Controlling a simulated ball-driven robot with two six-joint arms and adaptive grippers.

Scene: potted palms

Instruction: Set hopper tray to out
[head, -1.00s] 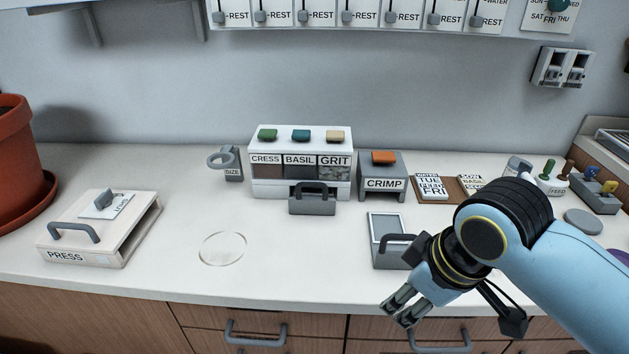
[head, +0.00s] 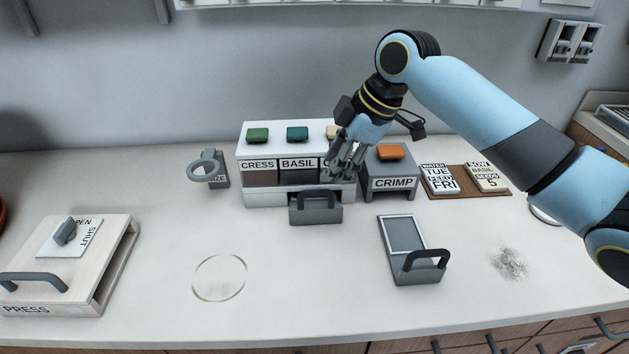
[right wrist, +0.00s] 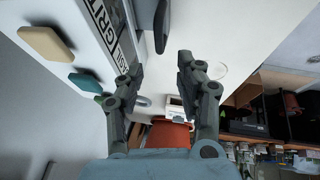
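The white hopper (head: 258,197) stands against the wall with CRESS and BASIL windows showing and green and teal buttons on top. The grey hopper tray (head: 315,212) sits at its bottom front, its dark arched handle (head: 314,194) facing me. My right gripper (head: 337,172) hangs in front of the hopper's right window, covering most of the GRIT label, just above and right of the tray handle. In the right wrist view the right gripper (right wrist: 161,66) has its fingers well apart with nothing between them. The GRIT label (right wrist: 105,22) shows there. My left gripper is not in view.
A grey CRIMP block (head: 391,182) with an orange button stands right of the hopper. A handled grey pan (head: 411,265) and a pale speckled heap (head: 508,263) lie at front right. The PRESS box (head: 85,285) is at left.

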